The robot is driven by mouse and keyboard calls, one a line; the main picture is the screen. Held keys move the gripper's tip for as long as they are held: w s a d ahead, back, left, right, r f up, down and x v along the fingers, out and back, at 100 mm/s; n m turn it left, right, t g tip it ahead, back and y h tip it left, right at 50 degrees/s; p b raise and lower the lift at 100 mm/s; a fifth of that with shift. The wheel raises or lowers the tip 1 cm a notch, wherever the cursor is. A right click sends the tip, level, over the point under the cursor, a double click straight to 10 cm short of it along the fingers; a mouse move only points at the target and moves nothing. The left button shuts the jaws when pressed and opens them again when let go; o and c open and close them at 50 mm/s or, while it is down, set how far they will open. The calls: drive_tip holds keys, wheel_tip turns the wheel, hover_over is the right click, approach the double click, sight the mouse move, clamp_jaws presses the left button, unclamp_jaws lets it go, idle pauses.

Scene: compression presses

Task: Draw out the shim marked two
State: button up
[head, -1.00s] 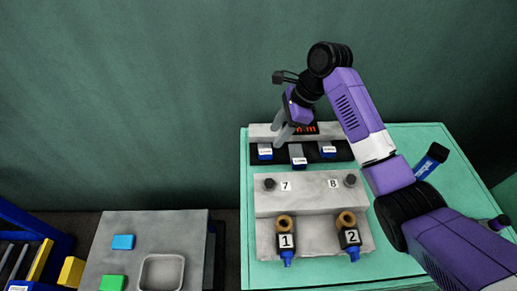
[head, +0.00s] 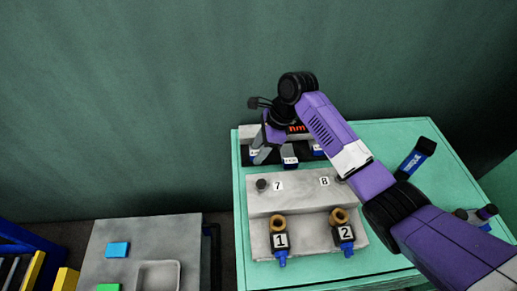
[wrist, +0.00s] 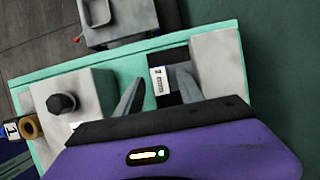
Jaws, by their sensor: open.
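A piece marked 2 (head: 345,234), dark with a brass ring on top and a blue tip, sits at the right front of the grey block; whether it is a shim I cannot tell. A like piece marked 1 (head: 280,240) sits left of it. Three small blue-grey pieces with white labels stand in the dark rack behind; the middle one (head: 290,161) is clear, the labels unreadable. My gripper (head: 262,150) is open at the rack's left labelled piece, partly hiding it. In the wrist view a white-labelled piece (wrist: 158,80) shows between my fingers (wrist: 158,95), apparently not gripped.
The grey block (head: 300,190) carries dark knobs beside labels 7 and 8. A blue-ended handle (head: 415,160) rises at right. A grey side table (head: 190,235) holds a shallow tray and blue and green blocks.

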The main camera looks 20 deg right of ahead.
drive_tip(key=shift+c, duration=0.5)
clamp_jaws()
drive_tip(key=shift+r, duration=0.1)
idle(0.8)
